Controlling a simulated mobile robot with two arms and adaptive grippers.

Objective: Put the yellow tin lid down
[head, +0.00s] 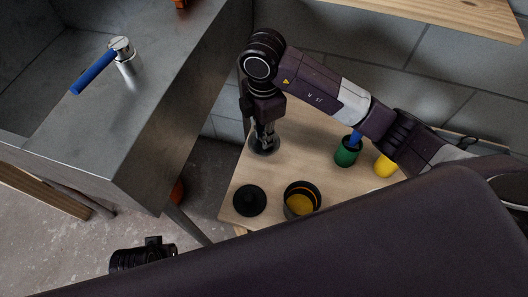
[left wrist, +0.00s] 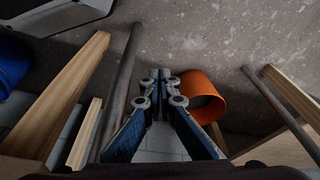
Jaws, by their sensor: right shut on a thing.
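Whether the lid touches the wood is hard to tell. An open dark tin (head: 289,191) with yellow inside it (head: 300,206) stands nearer. A second dark round lid (head: 249,201) with a raised knob lies to the left of the tin. In the left wrist view my left gripper (left wrist: 161,74) has its fingertips together with nothing seen between them.
A green pot (head: 346,156) with a blue handle in it and a yellow object (head: 385,167) stand to the right. A metal counter (head: 160,120) with a blue-handled fitting (head: 125,60) is at left. The left wrist view shows an orange bucket (left wrist: 203,96) and wooden legs.

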